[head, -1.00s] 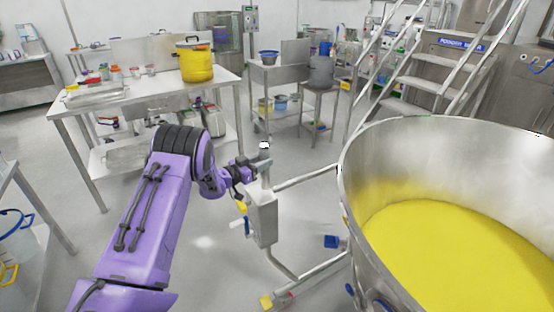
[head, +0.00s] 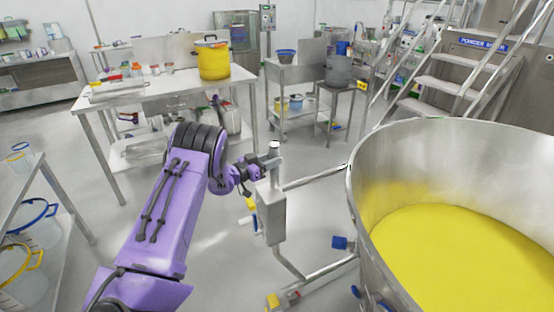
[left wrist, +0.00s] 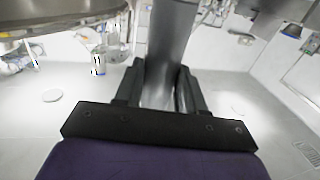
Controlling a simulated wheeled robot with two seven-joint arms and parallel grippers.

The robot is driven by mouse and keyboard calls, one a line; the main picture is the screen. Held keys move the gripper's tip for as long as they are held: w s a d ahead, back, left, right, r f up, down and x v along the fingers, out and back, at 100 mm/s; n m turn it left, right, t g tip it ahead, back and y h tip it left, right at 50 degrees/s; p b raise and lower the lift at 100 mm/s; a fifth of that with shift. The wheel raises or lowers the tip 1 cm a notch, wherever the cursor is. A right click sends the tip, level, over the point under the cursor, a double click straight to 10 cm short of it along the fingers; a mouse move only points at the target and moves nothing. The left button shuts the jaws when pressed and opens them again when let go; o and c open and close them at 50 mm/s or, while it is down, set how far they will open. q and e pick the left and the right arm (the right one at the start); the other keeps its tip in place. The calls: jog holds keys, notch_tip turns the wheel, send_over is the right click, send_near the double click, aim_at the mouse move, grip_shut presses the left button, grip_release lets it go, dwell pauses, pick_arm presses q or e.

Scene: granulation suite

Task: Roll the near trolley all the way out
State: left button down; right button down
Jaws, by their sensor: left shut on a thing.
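The near trolley is a large steel bowl (head: 440,135) of yellow powder (head: 460,255) on a tubular frame (head: 322,272) with blue and yellow castor parts. A steel post with a grey box (head: 270,212) stands on the frame's left side. My left gripper (head: 262,165) is shut on the upper part of this post, just above the box. In the left wrist view the post (left wrist: 172,45) stands between the two black fingers (left wrist: 160,90). Part of the bowl's rim (left wrist: 50,15) shows at the upper left there. My right gripper is not in view.
A steel table (head: 150,92) with a yellow pot (head: 213,60) stands at the back left. A smaller steel table (head: 300,75) and steps (head: 440,85) are behind. A shelf with clear buckets (head: 30,225) is at the left edge. Floor between is clear.

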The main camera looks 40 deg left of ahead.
pick_arm(q)
jog(key=shift+s+a+r, duration=0.4)
jog(key=shift+s+a, duration=0.2)
jog(key=shift+s, duration=0.2)
jog(key=c, duration=0.8)
grip_release()
jog(key=shift+w, duration=0.15)
jog(key=shift+o, duration=0.6)
jog(key=shift+w+a+f, duration=0.15)
jog(key=shift+w+f, duration=0.35)
jog(key=shift+f, duration=0.15)
jog(key=s+a+b, duration=0.1)
jog(key=s, duration=0.9)
jog(key=shift+s+a+r+b, duration=0.2)
jog(key=shift+s+b, duration=0.1)
jog(key=shift+b, duration=0.1)
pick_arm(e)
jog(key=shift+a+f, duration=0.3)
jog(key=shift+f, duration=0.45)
